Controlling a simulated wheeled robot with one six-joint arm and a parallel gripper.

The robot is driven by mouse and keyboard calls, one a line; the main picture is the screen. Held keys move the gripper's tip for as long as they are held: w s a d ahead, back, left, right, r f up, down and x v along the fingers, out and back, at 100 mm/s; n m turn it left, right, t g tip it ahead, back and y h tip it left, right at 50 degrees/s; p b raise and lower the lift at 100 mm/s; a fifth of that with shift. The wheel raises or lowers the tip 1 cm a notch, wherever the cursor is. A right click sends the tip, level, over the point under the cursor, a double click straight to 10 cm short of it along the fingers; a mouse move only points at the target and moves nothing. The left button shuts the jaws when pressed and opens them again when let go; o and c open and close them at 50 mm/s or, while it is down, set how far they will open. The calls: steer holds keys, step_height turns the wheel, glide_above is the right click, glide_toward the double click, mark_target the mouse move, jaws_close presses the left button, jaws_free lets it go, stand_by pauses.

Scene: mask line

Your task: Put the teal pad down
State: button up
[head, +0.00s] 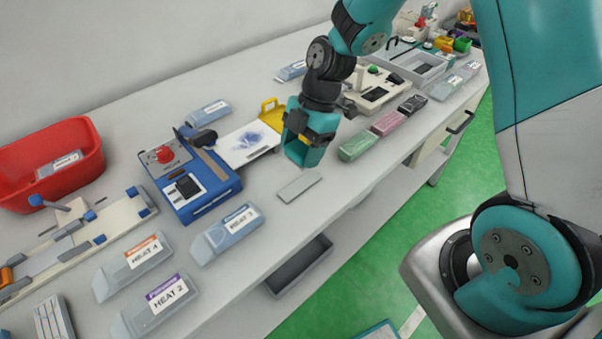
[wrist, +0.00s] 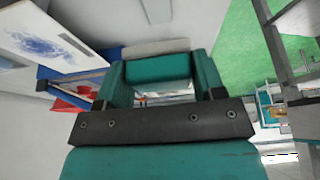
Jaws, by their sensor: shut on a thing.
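My gripper (head: 304,156) is low over the bench, between the stencil printer and the row of coloured pads. In the wrist view my gripper (wrist: 160,78) has its two teal fingers on either side of a teal bar, which looks like the teal pad (wrist: 158,70). The pad is held between the fingers. In the head view the pad blends with the teal fingers and I cannot make out its edges or whether it touches the bench. A flat grey plate (head: 299,187) lies on the bench just in front of the gripper.
A green pad (head: 358,146), a pink pad (head: 388,123) and a black pad (head: 412,104) lie to the right. A blue machine (head: 190,182) with a white printed sheet (head: 245,142) stands left. A red bin (head: 50,172) is at far left. Labelled cases (head: 226,236) lie in front.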

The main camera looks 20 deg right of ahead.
mark_target(297, 187)
step_height(297, 187, down, 8)
steer(key=shift+f+p, duration=0.1)
steer(key=shift+p, duration=0.2)
steer(key=shift+f, duration=0.1)
steer(key=o, duration=1)
steer(key=shift+c, duration=0.2)
